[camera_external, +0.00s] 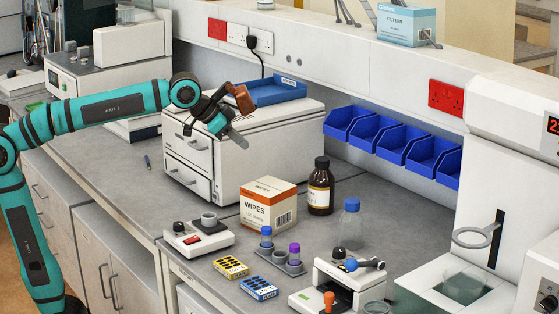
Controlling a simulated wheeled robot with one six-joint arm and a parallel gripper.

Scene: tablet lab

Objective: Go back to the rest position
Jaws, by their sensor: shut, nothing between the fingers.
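My gripper (239,140) is at the end of my teal arm, in the upper middle of the external view. It is shut and empty. It hangs in front of the white drawer cabinet (280,137), near its upper front edge. From this angle I cannot tell the exact gap to the cabinet. My arm reaches in from the left, with its forearm roughly level above the bench.
A blue tray (270,92) lies on the cabinet. A wipes box (268,205), a brown bottle (320,188) and a small white device (198,240) stand on the bench. Blue bins (393,138) line the wall. The bench (110,180) left of the cabinet is mostly clear.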

